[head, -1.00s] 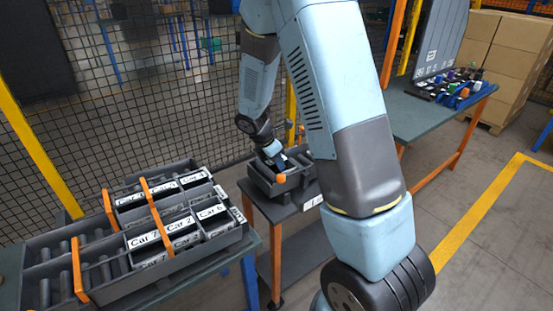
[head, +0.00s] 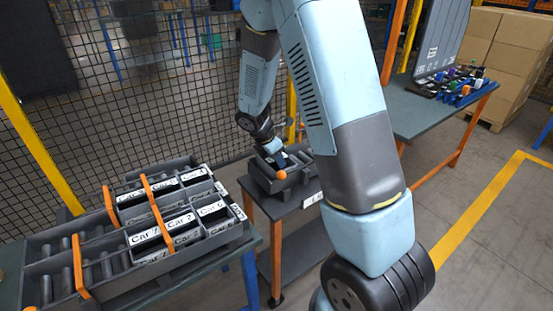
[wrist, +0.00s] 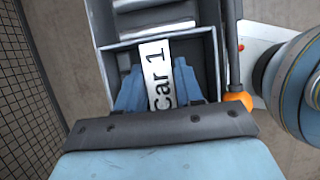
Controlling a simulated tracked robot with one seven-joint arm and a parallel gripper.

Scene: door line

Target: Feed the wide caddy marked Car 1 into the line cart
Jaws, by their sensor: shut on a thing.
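The caddy with the white Car 1 label (wrist: 156,75) shows in the wrist view between my blue fingers. My gripper (wrist: 157,88) is shut on it. In the head view my gripper (head: 277,158) points down into the tray of the line cart (head: 312,184), a small dark cart beyond the rack. The caddy lies low at the cart's tray, and grey rollers show ahead of it in the wrist view. Its underside and the depth to which it sits are hidden. An orange knob (wrist: 238,100) on a dark rod is at the right of the tray.
A flow rack (head: 150,262) at the left holds several labelled caddies, such as Car 2 (head: 180,222), behind orange bars. A wire mesh fence (head: 150,110) stands behind. A workbench (head: 430,120) with small coloured parts is at the right. Floor is clear at the right.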

